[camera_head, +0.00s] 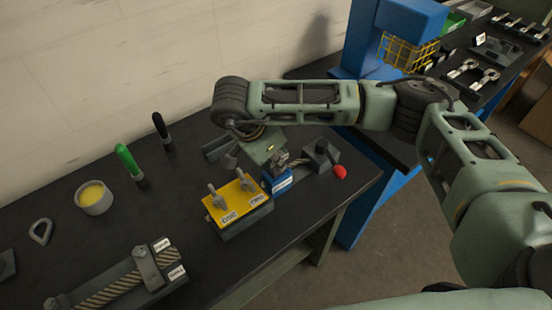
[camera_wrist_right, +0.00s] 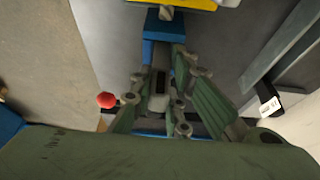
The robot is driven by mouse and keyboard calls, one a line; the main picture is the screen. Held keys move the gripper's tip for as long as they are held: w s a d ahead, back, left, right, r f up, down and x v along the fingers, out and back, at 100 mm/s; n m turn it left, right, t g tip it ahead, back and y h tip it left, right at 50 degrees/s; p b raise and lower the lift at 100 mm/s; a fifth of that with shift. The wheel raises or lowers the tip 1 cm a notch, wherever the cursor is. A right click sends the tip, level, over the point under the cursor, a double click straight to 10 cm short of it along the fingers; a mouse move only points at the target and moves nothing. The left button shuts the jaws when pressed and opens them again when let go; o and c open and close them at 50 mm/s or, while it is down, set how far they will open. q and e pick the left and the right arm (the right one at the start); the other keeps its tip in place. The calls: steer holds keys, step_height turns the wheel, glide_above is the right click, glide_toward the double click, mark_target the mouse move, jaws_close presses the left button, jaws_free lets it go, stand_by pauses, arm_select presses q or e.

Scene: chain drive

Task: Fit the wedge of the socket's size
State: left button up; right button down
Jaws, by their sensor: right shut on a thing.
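My right gripper (camera_head: 279,160) reaches down over the workbench at the far side of a yellow-topped block (camera_head: 238,201). It is shut on a small grey metal piece, seen between the fingers in the right wrist view (camera_wrist_right: 158,88); I cannot tell whether this is a wedge. A blue block (camera_head: 279,182) with a white label is just below and in front of the fingers. Two grey pieces with upright stems stand on the yellow top, each behind a white label. A grey fixture with rope (camera_head: 148,268) and white labels lies at the front left. My left gripper is out of view.
A grey block with a red-knobbed lever (camera_head: 339,172) stands close right of my gripper. A cup of yellow stuff (camera_head: 93,197), a green-handled tool (camera_head: 129,160), a black-handled tool (camera_head: 160,128) and a metal ring (camera_head: 41,232) are on the left. A blue machine (camera_head: 408,20) stands behind.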

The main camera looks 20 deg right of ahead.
steer(key=shift+f+b, duration=0.4)
steer(key=c, duration=1.8)
jaws_free()
steer(key=shift+r, duration=0.1)
steer(key=shift+o, duration=0.9)
